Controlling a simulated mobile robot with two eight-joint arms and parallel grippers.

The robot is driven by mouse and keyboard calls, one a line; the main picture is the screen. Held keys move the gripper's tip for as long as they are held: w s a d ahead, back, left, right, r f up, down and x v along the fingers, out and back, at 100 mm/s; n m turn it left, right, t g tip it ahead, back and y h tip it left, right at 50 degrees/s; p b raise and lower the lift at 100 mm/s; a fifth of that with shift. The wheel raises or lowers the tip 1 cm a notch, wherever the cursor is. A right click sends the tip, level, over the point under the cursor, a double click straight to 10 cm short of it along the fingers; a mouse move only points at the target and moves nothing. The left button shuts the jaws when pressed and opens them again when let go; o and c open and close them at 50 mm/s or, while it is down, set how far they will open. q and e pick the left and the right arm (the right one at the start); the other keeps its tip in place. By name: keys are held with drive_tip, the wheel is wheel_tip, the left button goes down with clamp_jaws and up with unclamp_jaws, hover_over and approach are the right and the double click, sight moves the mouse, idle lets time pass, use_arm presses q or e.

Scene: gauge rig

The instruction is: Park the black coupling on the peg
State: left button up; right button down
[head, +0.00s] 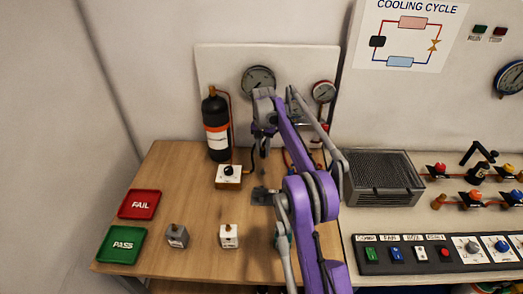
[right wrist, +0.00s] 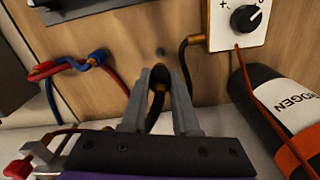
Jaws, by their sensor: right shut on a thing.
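My right gripper (head: 264,140) is over the back of the wooden table, in front of the gauge panel. In the right wrist view its two grey fingers (right wrist: 160,100) are shut on the black coupling (right wrist: 158,86), which shows a brass-coloured part between them. A black hose (right wrist: 184,62) runs from the coupling to a brass fitting on the white knob box (right wrist: 238,22). A small grey round thing (right wrist: 160,52) shows on the wood just beyond the fingertips; I cannot tell whether it is the peg. My left gripper is not in view.
A black nitrogen bottle (head: 216,125) stands left of the gripper. Red and blue hoses (right wrist: 92,62) lie on the other side. A dark grey block (head: 263,196), FAIL tray (head: 139,204) and PASS tray (head: 122,245) are on the table. A finned unit (head: 383,177) stands right.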

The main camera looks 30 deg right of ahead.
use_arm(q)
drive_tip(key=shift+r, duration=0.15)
use_arm(e)
drive_tip(key=b, duration=0.1)
hover_over(263, 169)
drive_tip(key=shift+f, duration=2.6)
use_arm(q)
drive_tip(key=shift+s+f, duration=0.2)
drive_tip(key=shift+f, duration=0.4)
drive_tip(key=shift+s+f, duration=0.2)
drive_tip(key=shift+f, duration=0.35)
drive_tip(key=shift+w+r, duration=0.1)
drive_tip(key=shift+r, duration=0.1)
use_arm(e)
drive_tip(key=shift+w, duration=0.1)
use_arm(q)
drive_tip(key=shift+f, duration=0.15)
use_arm(e)
drive_tip(key=shift+f, duration=0.2)
use_arm(q)
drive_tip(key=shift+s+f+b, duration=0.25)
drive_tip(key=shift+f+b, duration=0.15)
drive_tip(key=shift+b, duration=0.05)
use_arm(e)
drive_tip(key=shift+f, duration=1)
drive_tip(key=shift+f, duration=0.15)
